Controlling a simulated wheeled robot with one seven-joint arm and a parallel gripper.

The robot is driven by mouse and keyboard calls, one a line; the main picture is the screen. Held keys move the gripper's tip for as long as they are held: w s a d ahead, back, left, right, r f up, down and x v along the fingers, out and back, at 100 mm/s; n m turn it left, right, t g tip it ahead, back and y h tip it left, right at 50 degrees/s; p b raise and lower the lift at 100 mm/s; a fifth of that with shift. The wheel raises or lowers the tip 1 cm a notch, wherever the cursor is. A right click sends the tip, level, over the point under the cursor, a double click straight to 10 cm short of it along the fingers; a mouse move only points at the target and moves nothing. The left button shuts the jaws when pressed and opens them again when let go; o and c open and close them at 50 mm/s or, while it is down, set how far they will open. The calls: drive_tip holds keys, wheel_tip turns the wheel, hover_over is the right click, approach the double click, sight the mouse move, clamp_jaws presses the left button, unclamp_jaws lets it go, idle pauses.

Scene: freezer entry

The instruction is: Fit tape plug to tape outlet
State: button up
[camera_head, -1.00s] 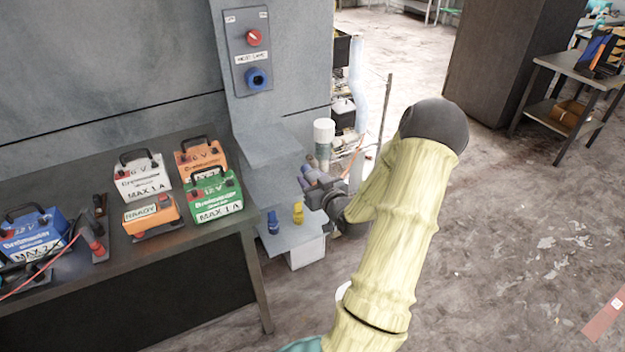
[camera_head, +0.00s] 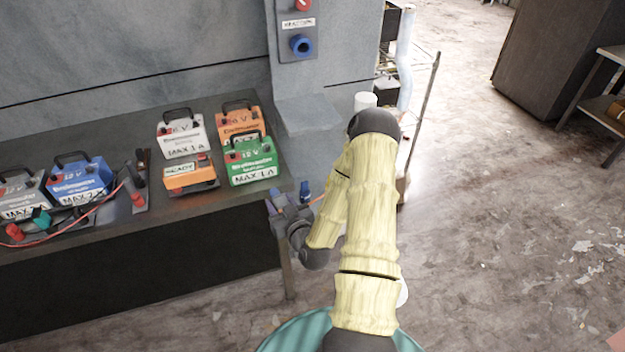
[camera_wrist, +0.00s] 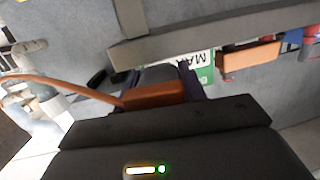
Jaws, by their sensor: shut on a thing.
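The tape outlet (camera_head: 302,46) is a blue round socket on the grey wall panel, under a white label and a red knob (camera_head: 303,4). My gripper (camera_head: 282,203) is low beside the right front corner of the workbench, well below the outlet. In the wrist view my gripper (camera_wrist: 155,88) is shut on an orange-brown piece (camera_wrist: 153,96), apparently the tape plug, with an orange cable (camera_wrist: 60,84) running off to the left. The plug's front end is hidden. In the head view the gripper and arm hide most of the plug.
The workbench (camera_head: 120,262) carries several batteries, including a green one (camera_head: 250,160), and an orange box (camera_head: 189,176) labelled READY. A grey ledge (camera_head: 306,116) juts below the outlet. Floor (camera_head: 500,230) at right is clear.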

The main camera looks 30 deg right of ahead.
drive_tip(key=w+a+f, duration=0.1)
drive_tip(key=a+f, duration=0.2)
drive_tip(key=a, duration=0.2)
drive_tip(key=a+f+n+y, duration=0.1)
drive_tip(key=a+f, duration=0.2)
drive_tip(key=a, duration=0.3)
drive_tip(key=shift+w+a, duration=0.2)
drive_tip(key=shift+w, duration=0.15)
drive_tip(key=shift+w, duration=0.1)
